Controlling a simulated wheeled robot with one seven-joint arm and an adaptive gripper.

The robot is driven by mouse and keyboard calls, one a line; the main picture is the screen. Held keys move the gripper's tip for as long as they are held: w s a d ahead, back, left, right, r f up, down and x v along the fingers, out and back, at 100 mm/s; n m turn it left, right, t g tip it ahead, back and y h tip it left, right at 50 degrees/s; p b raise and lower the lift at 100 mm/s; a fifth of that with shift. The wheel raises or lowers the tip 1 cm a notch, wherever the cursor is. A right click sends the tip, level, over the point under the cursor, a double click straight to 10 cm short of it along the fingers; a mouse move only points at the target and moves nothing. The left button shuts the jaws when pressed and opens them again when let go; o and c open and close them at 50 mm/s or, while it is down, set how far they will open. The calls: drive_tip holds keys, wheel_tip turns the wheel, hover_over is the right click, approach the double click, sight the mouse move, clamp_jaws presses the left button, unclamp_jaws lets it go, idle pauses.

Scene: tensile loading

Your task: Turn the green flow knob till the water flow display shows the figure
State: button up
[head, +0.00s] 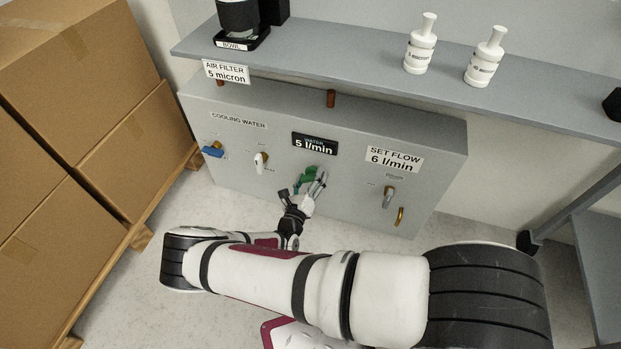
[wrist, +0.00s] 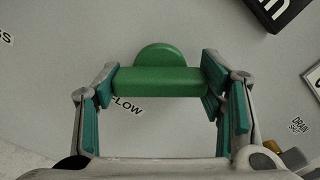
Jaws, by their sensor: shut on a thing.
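The green flow knob (head: 306,174) sticks out of the grey cooling water panel (head: 240,165), below the water flow display (head: 314,143), which reads 5 l/min. A white sign (head: 394,159) to its right reads SET FLOW 6 l/min. My gripper (head: 311,187) is at the knob, shut on it. In the wrist view the knob's green bar (wrist: 160,81) lies level across the picture, its ends between the two fingers of my gripper (wrist: 160,85). A rounded green part shows behind the bar. The word FLOW shows below it, partly covered.
A blue-handled valve (head: 213,150) and a white-handled valve (head: 261,161) are left of the knob. A drain valve (head: 388,196) and a brass handle (head: 400,216) are to the right. A shelf (head: 340,55) with two white bottles overhangs the panel. Cardboard boxes (head: 80,100) stand at left.

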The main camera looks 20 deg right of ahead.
drive_tip(key=shift+n, duration=0.3)
drive_tip(key=o, duration=1.2)
drive_tip(key=shift+c, duration=0.2)
drive_tip(key=v, duration=1.2)
